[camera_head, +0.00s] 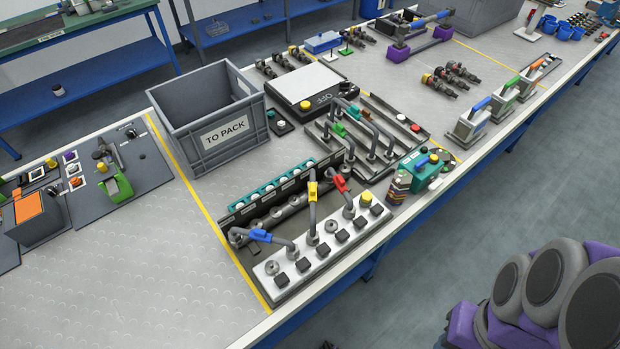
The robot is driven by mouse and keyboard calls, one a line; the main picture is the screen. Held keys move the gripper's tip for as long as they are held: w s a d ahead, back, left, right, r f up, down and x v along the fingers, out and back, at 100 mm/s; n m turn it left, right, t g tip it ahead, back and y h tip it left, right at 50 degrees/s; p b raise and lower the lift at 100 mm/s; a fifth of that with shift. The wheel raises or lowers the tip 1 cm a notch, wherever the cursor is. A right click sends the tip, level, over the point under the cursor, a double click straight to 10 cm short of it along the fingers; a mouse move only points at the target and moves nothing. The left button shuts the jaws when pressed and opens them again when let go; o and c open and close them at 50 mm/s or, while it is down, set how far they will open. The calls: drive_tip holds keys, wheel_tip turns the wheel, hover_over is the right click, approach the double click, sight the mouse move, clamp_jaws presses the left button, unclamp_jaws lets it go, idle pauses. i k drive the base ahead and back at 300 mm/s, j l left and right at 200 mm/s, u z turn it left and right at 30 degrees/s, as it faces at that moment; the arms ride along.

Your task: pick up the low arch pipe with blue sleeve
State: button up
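The low arch pipe with a blue sleeve (261,236) is at the front left of the injector testbench. It is a grey bent tube, and one end reaches the dark rail behind while the other meets the white front block (320,249). To its right stand a taller pipe with a yellow sleeve (312,190) and one with a red sleeve (339,183). Purple and grey rounded parts at the lower right look like my arm, well away from the pipe. My gripper is not in view.
A grey TO PACK crate (210,155) stands behind and left of the testbench. A scale (312,91) and a rack with more pipes (378,147) lie behind. A teal box (425,170) and small bottle (398,187) stand right. Bare tabletop (150,255) lies left.

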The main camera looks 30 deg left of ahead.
sight(234, 234)
drive_tip(key=u, duration=1.45)
